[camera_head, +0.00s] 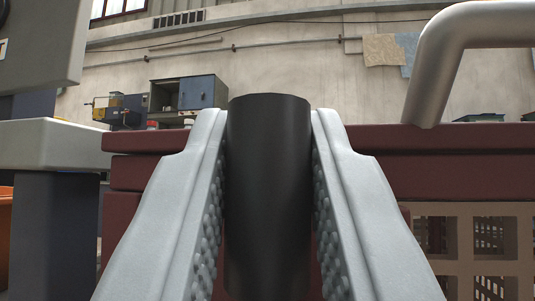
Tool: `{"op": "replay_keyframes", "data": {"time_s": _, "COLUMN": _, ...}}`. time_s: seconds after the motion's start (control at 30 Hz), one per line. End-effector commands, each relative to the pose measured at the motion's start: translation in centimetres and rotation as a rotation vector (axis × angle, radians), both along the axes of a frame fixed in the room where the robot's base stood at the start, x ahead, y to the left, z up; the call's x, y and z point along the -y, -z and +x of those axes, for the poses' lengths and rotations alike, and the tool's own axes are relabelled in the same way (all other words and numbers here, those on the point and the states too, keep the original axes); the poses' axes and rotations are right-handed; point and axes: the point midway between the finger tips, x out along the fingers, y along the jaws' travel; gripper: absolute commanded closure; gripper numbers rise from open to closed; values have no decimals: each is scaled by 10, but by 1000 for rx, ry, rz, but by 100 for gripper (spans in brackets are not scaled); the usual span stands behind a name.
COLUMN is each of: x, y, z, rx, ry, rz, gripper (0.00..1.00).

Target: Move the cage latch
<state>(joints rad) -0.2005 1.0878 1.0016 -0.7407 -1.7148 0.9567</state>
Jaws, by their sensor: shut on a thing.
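My gripper (268,135) is in the lower middle of the view, its two pale grey fingers on either side of a black cylinder. The black cylinder (268,190) stands upright between the textured finger pads and looks like the grip of the cage latch. The fingers are shut on it. Its lower end runs out of the frame, so what it joins to is hidden. Behind it is a dark red frame (455,170), with a tan perforated panel (480,240) below it at the right.
A thick grey metal tube (445,60) bends down onto the red frame at the upper right. At the left stand a grey ledge (50,145) and a dark post (50,230). Cabinets (188,95) stand by the far wall.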

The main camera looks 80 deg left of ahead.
Motion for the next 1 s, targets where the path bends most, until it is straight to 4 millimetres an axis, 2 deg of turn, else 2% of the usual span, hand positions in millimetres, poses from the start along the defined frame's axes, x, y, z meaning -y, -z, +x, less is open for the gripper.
{"op": "replay_keyframes", "data": {"time_s": 0.33, "x": -1, "y": 3, "z": -1, "rx": 2, "ry": -2, "rz": -3, "gripper": 100}}
{"op": "replay_keyframes", "data": {"time_s": 0.37, "x": -1, "y": 3, "z": -1, "rx": 2, "ry": -2, "rz": -3, "gripper": 76}}
{"op": "replay_keyframes", "data": {"time_s": 0.47, "x": -1, "y": 2, "z": -1, "rx": 2, "ry": -2, "rz": -2, "gripper": 57}}
{"op": "replay_keyframes", "data": {"time_s": 0.8, "x": 1, "y": 2, "z": 0, "rx": 2, "ry": -1, "rz": -1, "gripper": 57}}
{"op": "replay_keyframes", "data": {"time_s": 1.0, "x": 17, "y": 18, "z": -2, "rx": 0, "ry": 0, "rz": -2, "gripper": 57}}
